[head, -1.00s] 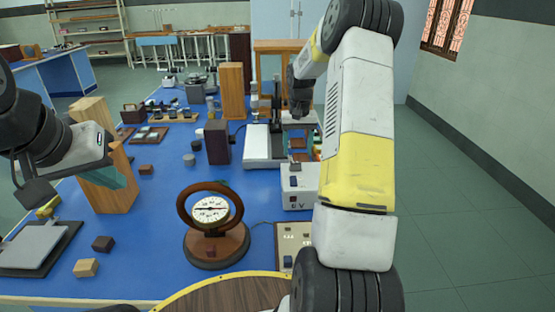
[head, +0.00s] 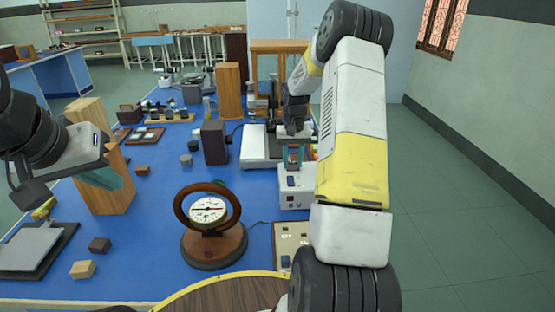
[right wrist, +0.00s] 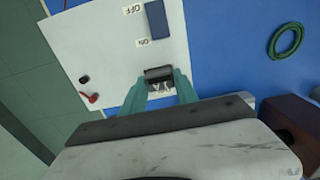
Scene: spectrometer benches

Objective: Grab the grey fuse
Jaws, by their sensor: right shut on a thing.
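The grey fuse (right wrist: 158,73) is a small dark grey block between the teal fingertips of my right gripper (right wrist: 160,82) in the right wrist view. The right gripper is shut on it, over the white top of the power supply box. Whether the fuse still touches the box cannot be told. In the head view the right gripper (head: 293,158) is just above the far side of the white 6 V box (head: 295,200); the fuse cannot be made out there. My left gripper (head: 112,178) hangs at the left beside a wooden block; its finger gap is unclear.
The box top has a blue switch (right wrist: 157,19) marked ON and OFF and a red terminal (right wrist: 91,98). A round dial meter (head: 208,211) stands nearer on the blue bench. A green ring (right wrist: 285,41) lies beside the box. A dark block (head: 214,142) stands left of it.

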